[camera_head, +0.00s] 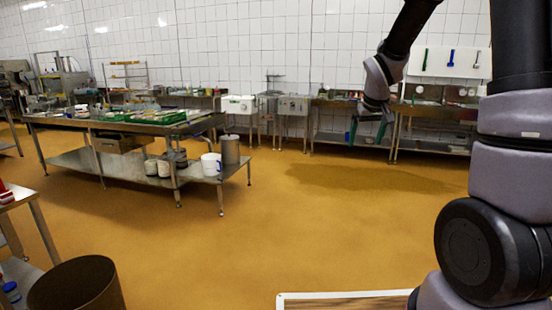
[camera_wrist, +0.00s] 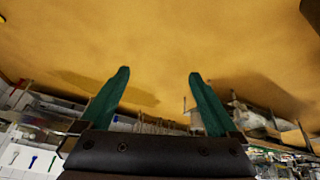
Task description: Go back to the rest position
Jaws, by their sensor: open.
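My gripper (camera_head: 368,131) hangs from my raised arm in the upper right of the head view, with its green fingers pointing down over the floor. In the wrist view my gripper (camera_wrist: 160,85) shows two green fingers spread wide apart, with nothing between them. It is open and empty, touching nothing that I can see. The wrist view shows the orange floor and the room tilted upside down.
A steel table (camera_head: 120,126) with green trays stands at left, with pots and a white jug (camera_head: 211,165) on its lower shelf. A brown bin (camera_head: 78,285) is at lower left. Benches line the tiled back wall. The orange floor (camera_head: 300,215) in the middle is clear.

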